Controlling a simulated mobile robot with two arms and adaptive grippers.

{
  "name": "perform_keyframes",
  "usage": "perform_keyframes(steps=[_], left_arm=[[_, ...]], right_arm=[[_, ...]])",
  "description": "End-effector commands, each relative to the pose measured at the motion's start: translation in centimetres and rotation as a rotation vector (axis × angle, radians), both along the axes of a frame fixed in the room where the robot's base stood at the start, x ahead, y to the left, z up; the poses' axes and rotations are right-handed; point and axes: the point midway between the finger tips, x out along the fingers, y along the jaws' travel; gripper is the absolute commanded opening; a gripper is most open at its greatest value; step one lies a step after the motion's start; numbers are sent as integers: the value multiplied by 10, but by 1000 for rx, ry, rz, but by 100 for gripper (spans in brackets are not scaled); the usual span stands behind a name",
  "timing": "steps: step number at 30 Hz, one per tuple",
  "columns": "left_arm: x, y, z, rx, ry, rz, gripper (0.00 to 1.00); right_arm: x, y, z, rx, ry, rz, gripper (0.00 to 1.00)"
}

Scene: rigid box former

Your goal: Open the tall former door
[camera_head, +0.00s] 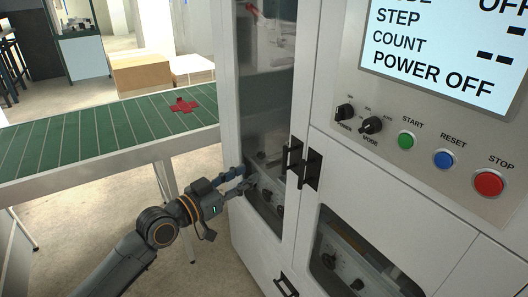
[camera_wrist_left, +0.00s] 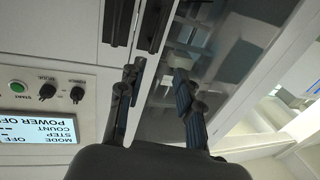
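The tall former door (camera_head: 303,75) is a white frame around a tall dark window, on the left part of the machine; it looks shut. A black upright bar handle (camera_head: 291,156) sits at its right edge, beside a second black handle (camera_head: 311,169) on the neighbouring panel. My left gripper (camera_head: 244,180) is open and empty, in front of the window, left of the door handle and apart from it. In the left wrist view its fingers (camera_wrist_left: 157,76) are spread, and the door handle (camera_wrist_left: 154,24) shows beyond the fingertips. My right gripper is not in view.
A control panel with a screen (camera_head: 445,45) reading POWER OFF and a red stop button (camera_head: 488,183) is at right. A green conveyor table (camera_head: 95,140) with a red cross piece (camera_head: 184,105) stands at left. A lower handle (camera_head: 286,286) is at the bottom.

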Motion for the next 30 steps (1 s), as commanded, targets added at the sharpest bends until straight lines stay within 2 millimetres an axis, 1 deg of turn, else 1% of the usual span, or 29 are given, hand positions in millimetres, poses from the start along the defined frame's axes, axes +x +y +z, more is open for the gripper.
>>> perform_keyframes(steps=[2,5,9,11,16,21,24,30], left_arm=[[4,-6,3,-4,-2,-5,35],[15,-15,4,-6,0,-3,35],[37,-34,5,-6,2,-3,35],[47,-43,5,-5,0,-3,35],[72,-65,3,-5,0,-2,35],[91,-81,2,-4,0,-1,35],[98,-86,1,-2,1,-1,35],[102,-91,1,-2,1,-1,35]], right_arm=[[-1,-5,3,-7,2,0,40],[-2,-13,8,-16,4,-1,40],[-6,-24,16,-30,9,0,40],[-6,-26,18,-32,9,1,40],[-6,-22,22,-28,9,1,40],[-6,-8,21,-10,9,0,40],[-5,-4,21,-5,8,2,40],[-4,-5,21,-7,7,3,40]])
